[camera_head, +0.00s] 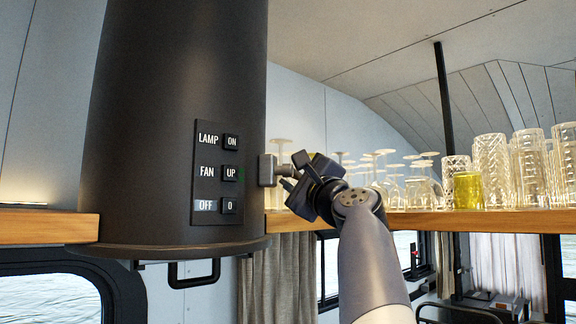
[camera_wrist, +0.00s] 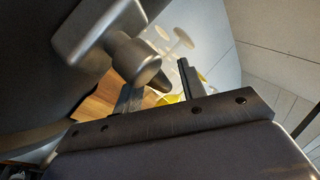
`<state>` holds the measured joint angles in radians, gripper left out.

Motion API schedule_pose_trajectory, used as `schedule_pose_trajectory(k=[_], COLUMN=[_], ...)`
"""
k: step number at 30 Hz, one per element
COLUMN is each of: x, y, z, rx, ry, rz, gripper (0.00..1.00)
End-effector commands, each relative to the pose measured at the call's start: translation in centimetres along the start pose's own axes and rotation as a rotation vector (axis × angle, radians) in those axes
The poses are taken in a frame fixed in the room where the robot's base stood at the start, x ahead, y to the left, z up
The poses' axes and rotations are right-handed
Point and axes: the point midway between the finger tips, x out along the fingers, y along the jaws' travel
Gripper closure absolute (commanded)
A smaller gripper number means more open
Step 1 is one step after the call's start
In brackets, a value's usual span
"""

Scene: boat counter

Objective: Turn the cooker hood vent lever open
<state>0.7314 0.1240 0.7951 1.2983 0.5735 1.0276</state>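The cooker hood (camera_head: 175,120) is a large dark cylinder at the left of the head view. A grey lever fitting (camera_head: 267,170) sticks out of its right side. In the wrist view the fitting shows as a grey block (camera_wrist: 95,25) with a rounded knob (camera_wrist: 138,60). My gripper (camera_head: 288,172) is right beside the fitting, to its right. In the wrist view its two fingers (camera_wrist: 160,76) stand apart. The knob's end overlaps the left finger and the gap; I cannot tell whether it touches. Part of the left finger is hidden behind the knob.
A button panel (camera_head: 217,172) is on the hood's front, and a black bar handle (camera_head: 194,274) hangs under its rim. A wooden shelf (camera_head: 480,221) with several glasses (camera_head: 492,170) runs behind my arm to the right. A black pole (camera_head: 443,100) stands behind it.

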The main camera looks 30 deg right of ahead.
Motion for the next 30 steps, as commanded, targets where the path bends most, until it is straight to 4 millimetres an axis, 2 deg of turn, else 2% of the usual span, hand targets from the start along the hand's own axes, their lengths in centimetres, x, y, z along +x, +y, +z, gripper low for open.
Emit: schedule_pose_trajectory(k=[11, 25, 30], x=[0.50, 0.49, 0.49], y=[0.07, 0.07, 0.08], z=[-0.05, -0.06, -0.06], rx=[0.000, 0.000, 0.000], ry=[0.001, 0.001, 0.001], rz=[0.000, 0.000, 0.001], gripper=[0.62, 1.00, 1.00])
